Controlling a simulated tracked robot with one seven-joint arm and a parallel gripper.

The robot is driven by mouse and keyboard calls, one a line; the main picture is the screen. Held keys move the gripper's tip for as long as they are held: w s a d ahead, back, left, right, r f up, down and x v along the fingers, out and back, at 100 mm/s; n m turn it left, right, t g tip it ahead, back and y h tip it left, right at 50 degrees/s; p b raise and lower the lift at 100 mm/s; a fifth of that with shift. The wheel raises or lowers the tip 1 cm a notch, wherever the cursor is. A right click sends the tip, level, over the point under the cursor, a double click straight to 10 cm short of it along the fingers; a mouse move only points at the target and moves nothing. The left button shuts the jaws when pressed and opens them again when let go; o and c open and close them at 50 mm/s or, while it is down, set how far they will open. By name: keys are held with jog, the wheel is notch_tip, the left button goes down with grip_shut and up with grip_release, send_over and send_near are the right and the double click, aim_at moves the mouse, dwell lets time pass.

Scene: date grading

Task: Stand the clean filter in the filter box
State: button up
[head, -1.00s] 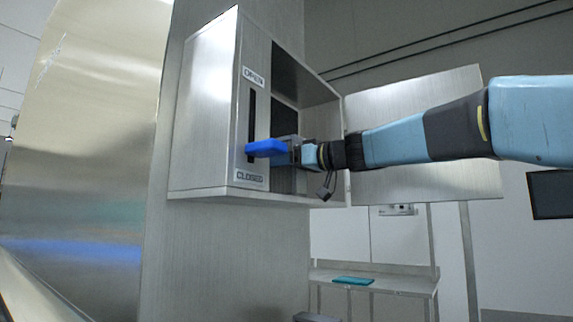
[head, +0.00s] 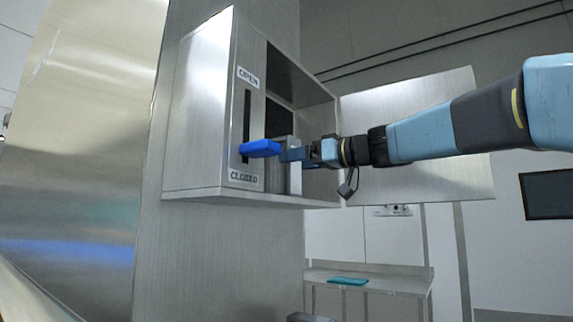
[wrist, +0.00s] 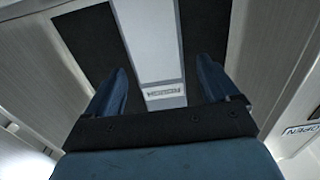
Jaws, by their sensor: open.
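The filter box (head: 205,110) is a metal cabinet on a wall, its front open and dark inside. A pale grey upright block, seemingly the filter (head: 294,178), stands in its opening, partly hidden by my gripper (head: 290,154). In the wrist view the filter (wrist: 150,45) is a pale strip with a small label, dark areas on both sides. My gripper (wrist: 162,68) is open, a finger to each side of the strip; I see gaps there. Whether the filter is fully seated is hidden.
A blue lever handle (head: 260,149) sits low in a slot marked OPEN and CLOSED, just left of my fingers. The box's door (head: 420,115) is swung open to the right, behind my arm. A teal flat item (head: 347,281) lies on a low bench (head: 390,284).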

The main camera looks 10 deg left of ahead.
jog(key=v, duration=0.5)
jog(key=shift+s+d, duration=0.15)
jog(key=shift+d, duration=0.25)
jog(key=w+d+f+m+t+h, duration=0.1)
jog(key=d+f+m+t+h, duration=0.2)
jog(key=d+m+t+h, duration=0.4)
jog(key=w+d+f+m+t+h, duration=0.1)
jog(key=d+f+m+t+h, duration=0.3)
jog(key=d, duration=0.6)
jog(key=s+d+f+m+g+h, duration=0.1)
jog(key=s+d+f+m+h, duration=0.15)
jog(key=d+f, duration=0.3)
jog(key=s+d+f+m+g+h, duration=0.1)
jog(key=s+d+f+h, duration=0.1)
jog(key=d+f+h, duration=0.3)
jog(key=s+f+g+y, duration=0.1)
jog(key=s+f+g, duration=0.4)
jog(key=s+f, duration=0.4)
jog(key=s+d+f+g+y, duration=0.1)
jog(key=s+f+g, duration=0.4)
jog(key=s+f, duration=0.4)
notch_tip(320, 180, down, 8)
jog(key=shift+s+r+n, duration=0.2)
jog(key=shift+n, duration=0.25)
